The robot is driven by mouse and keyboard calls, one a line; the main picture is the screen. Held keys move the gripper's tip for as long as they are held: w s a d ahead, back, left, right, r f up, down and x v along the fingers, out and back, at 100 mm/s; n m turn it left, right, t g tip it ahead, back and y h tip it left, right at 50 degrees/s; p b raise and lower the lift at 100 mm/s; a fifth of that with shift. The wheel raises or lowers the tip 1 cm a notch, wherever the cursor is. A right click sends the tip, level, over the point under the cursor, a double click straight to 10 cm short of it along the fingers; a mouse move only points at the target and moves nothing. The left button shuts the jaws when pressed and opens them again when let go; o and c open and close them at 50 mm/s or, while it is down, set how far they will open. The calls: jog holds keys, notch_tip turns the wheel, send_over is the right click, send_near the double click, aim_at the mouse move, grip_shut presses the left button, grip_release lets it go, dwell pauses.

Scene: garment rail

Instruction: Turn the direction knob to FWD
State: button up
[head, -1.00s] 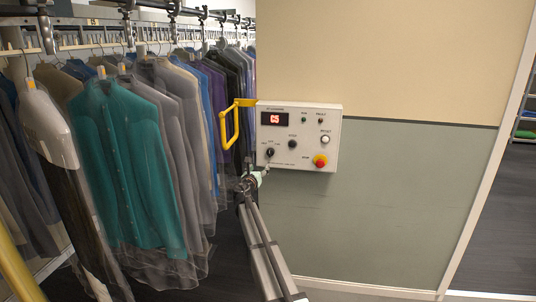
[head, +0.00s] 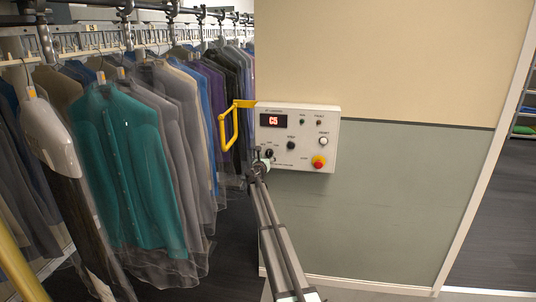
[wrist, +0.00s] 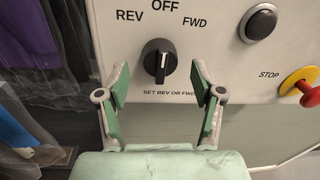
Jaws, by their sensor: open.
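The direction knob (wrist: 159,61) is a black round knob with a raised grip and a light mark, on the white control panel (head: 324,142). In the wrist view it has the labels REV, OFF and FWD above it. Its grip stands about upright, in line with OFF. My gripper (wrist: 159,84) is open and empty, with one green-padded finger on each side below the knob. The knob lies ahead of the gap, and I see no contact. In the head view my gripper (head: 262,160) is at the panel's lower left, partly covering the knob area.
A black button (wrist: 258,23) and a red STOP button (wrist: 301,82) on a yellow base sit right of the knob. The panel display (head: 273,121) reads C5. A yellow handle (head: 229,128) juts out left of the panel. Bagged garments (head: 130,170) hang close on the left.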

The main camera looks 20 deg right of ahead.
jog(key=shift+x, duration=1)
jog(key=c, duration=1.2)
jog(key=shift+o, duration=0.3)
